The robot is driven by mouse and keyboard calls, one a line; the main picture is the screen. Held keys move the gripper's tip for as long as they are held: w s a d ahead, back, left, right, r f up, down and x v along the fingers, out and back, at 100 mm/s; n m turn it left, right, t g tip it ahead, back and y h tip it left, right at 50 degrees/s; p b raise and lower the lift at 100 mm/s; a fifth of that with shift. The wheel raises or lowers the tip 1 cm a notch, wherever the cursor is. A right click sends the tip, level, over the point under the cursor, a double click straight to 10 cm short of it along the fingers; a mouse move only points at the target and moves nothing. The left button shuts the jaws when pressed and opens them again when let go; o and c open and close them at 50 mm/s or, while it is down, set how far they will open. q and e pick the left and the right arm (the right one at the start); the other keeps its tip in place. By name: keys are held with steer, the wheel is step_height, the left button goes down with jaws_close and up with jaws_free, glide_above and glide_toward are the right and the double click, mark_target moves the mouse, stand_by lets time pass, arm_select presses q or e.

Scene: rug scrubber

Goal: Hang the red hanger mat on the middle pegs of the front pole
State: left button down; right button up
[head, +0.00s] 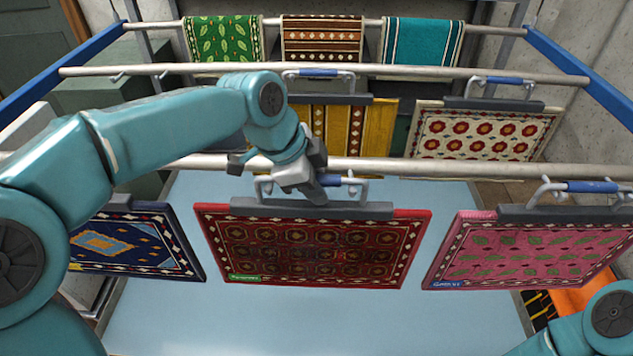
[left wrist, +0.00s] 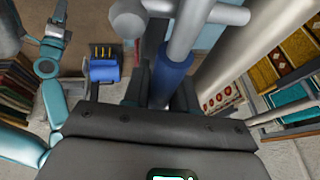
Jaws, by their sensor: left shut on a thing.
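The red hanger mat (head: 312,250) hangs below a dark bar with a blue-gripped metal handle (head: 343,181). My left gripper (head: 312,188) is shut on that handle, covering part of it. The blue grip (left wrist: 170,78) also shows between the jaws in the left wrist view. The mat faces the head camera nearly level, just below the middle of the front pole (head: 430,169). The front pole's middle pegs are hidden or too small to tell, so I cannot tell whether the hanger rests on them. My right arm shows at the lower right, its gripper not clear.
A pink mat (head: 530,252) hangs to the right, a dark blue mat (head: 140,242) to the left. Behind the front pole hang a yellow mat (head: 372,135) and a cream flowered mat (head: 480,133). Another pole (head: 420,71) crosses behind. The pale blue floor panel (head: 300,325) below is clear.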

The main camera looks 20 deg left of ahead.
arm_select(q)
steer(key=shift+r, duration=0.1)
steer(key=c, duration=1.1)
jaws_free()
steer(key=shift+o, duration=1.4)
steer(key=shift+s+r, duration=0.1)
steer(key=shift+s, duration=0.05)
